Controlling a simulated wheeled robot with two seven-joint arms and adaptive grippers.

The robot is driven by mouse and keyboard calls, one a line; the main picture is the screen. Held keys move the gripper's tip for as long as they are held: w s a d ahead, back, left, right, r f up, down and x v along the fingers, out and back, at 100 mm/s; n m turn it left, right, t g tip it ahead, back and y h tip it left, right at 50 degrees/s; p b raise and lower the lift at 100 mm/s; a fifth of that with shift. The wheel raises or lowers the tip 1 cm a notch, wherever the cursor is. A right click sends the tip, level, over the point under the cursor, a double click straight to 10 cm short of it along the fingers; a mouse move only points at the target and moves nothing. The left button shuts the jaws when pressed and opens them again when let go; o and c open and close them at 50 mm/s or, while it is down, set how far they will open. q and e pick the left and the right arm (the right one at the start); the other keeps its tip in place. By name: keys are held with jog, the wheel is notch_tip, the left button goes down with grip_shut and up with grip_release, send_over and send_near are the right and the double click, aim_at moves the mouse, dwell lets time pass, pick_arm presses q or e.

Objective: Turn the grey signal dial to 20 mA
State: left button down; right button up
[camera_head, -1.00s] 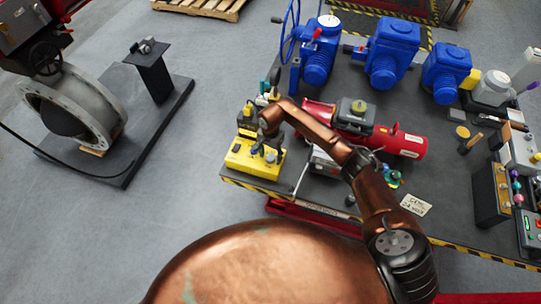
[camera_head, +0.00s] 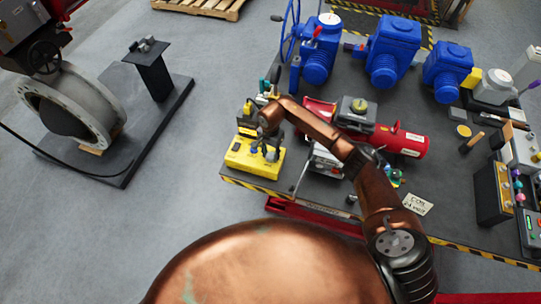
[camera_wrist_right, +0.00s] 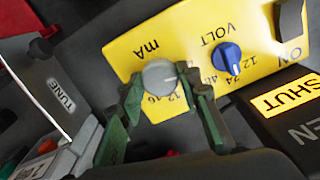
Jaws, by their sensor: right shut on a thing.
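The yellow signal box (camera_head: 254,160) stands at the near left corner of the dark bench, with my right gripper (camera_head: 266,147) down over it. In the right wrist view the box's yellow panel (camera_wrist_right: 215,22) shows a round grey dial (camera_wrist_right: 160,76) marked mA and a blue VOLT knob (camera_wrist_right: 227,58). My right gripper (camera_wrist_right: 163,88) is shut on the grey dial, one green finger on each side. A pale line on the dial points right in that view. The numbers 12 and 16 show below the dial; 20 cannot be read. My left gripper is not in view.
An orange SHUT label (camera_wrist_right: 288,95) and a TUNE panel (camera_wrist_right: 60,95) flank the box. A red cylinder actuator (camera_head: 400,142) lies right of my forearm. Blue actuators (camera_head: 390,50) stand at the back.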

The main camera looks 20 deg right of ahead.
jog(key=m+b, duration=0.1)
jog(key=b, duration=0.1)
jog(key=m+b, duration=0.1)
jog(key=b, duration=0.1)
jog(key=shift+f+m, duration=0.25)
jog(key=shift+m, duration=0.15)
jog(key=shift+m+b, duration=0.4)
jog(key=m+b, duration=0.2)
jog(key=m, duration=0.2)
jog(key=shift+r+m, duration=0.15)
jog(key=shift+m, duration=0.15)
jog(key=m+b, duration=0.1)
jog(key=m, duration=0.3)
jog(key=shift+m, duration=0.3)
jog(key=m+b, duration=0.1)
jog(key=m, duration=0.3)
jog(key=shift+r+m, duration=0.1)
jog(key=shift+m, duration=0.2)
jog(key=m, duration=0.9)
jog(key=shift+p, duration=0.35)
jog(key=m+p, duration=0.1)
jog(key=m, duration=0.3)
jog(key=shift+w+m, duration=0.1)
jog(key=shift+m, duration=0.3)
